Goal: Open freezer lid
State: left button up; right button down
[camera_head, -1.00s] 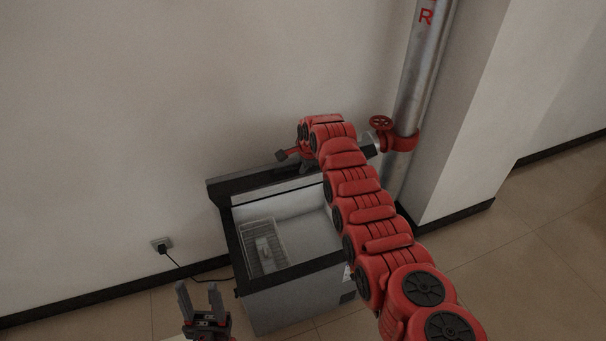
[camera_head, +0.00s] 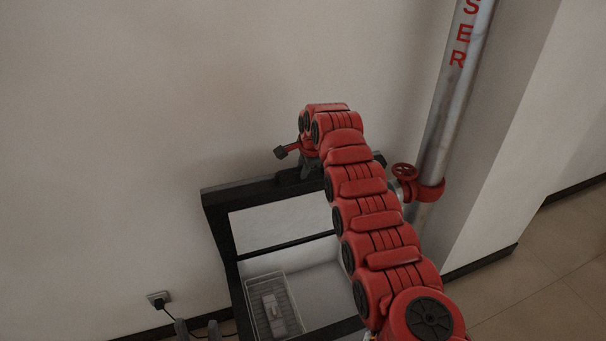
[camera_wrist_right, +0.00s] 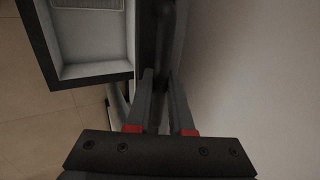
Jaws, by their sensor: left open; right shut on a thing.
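The chest freezer stands against the wall with its lid (camera_head: 221,206) tilted up and back at the rear. The lid has a dark frame and a pale inner face. The open freezer box (camera_head: 312,279) shows below it. My right gripper (camera_head: 306,172) is at the lid's top edge, partly hidden by its own arm. In the right wrist view my right gripper (camera_wrist_right: 161,84) is shut on the dark lid edge (camera_wrist_right: 165,35), beside the open box (camera_wrist_right: 94,70). My left gripper (camera_head: 198,327) is open and empty at the bottom edge, left of the freezer, with only its fingertips showing.
A wire basket (camera_head: 254,296) with a small pale item (camera_head: 272,300) sits inside the freezer. A wall socket (camera_head: 158,299) with a plug and cord is at the left. A vertical pipe (camera_head: 452,90) with a red valve (camera_head: 404,170) stands right of the freezer, beside a wall column.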

jog(key=shift+a, duration=0.1)
jog(key=c, duration=0.8)
grip_release()
jog(key=shift+w+f, duration=0.1)
jog(key=shift+w, duration=0.05)
